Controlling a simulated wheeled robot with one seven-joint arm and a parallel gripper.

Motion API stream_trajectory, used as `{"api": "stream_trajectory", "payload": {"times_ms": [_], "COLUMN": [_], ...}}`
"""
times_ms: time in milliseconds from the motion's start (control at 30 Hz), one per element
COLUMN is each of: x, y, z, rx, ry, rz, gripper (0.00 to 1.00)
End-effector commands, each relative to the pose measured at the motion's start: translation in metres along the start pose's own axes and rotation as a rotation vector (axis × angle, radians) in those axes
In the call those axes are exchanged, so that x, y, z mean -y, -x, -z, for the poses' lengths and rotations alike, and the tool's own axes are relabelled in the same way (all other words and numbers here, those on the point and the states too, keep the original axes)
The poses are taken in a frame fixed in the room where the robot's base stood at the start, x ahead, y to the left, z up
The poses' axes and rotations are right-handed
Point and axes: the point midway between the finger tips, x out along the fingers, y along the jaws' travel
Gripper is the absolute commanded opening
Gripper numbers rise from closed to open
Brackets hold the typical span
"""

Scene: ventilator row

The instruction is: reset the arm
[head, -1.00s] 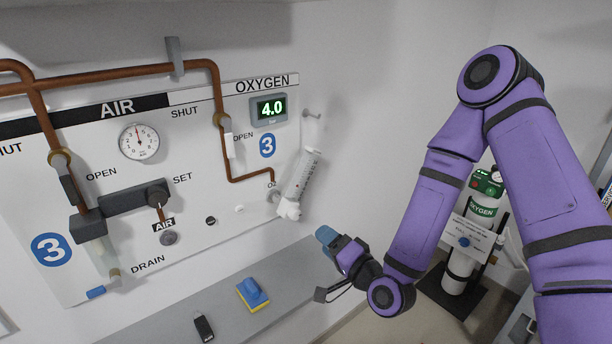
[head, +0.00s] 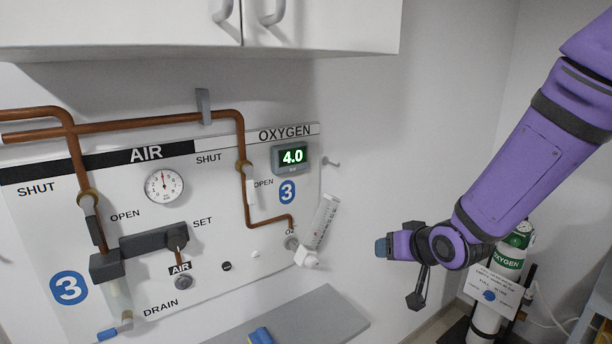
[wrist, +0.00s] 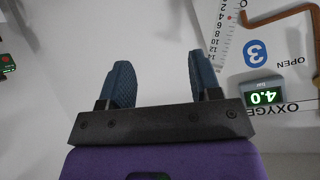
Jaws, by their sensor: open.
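My purple arm reaches in from the right in the head view. My gripper (head: 383,248) is at its end, pointing left, to the right of the wall panel and apart from it. In the wrist view the two blue fingertips (wrist: 162,82) stand wide apart with nothing between them. The gripper is open and empty. In the head view the fingers overlap, so their gap is hidden there.
The wall panel (head: 140,228) holds an air gauge (head: 164,186), an oxygen display (head: 291,157) reading 4.0, copper pipes and a tilted flowmeter tube (head: 323,222). A cabinet (head: 330,25) hangs above. A grey shelf (head: 312,318) lies below. An oxygen cylinder (head: 508,262) stands behind my arm.

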Motion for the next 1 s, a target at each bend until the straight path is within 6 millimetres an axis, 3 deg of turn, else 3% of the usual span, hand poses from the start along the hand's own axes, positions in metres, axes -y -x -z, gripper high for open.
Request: {"api": "stream_trajectory", "payload": {"times_ms": [200, 500, 733, 1000], "x": [-0.017, -0.031, -0.032, -0.025], "y": [0.056, 0.146, 0.22, 0.297], "z": [0.022, 0.031, 0.022, -0.005], "rx": [0.065, 0.174, 0.264, 0.367], "ry": [0.059, 0.072, 0.047, 0.007], "rz": [-0.143, -0.286, -0.338, -0.33], "gripper": [0.58, 0.58, 0.58, 0.58]}}
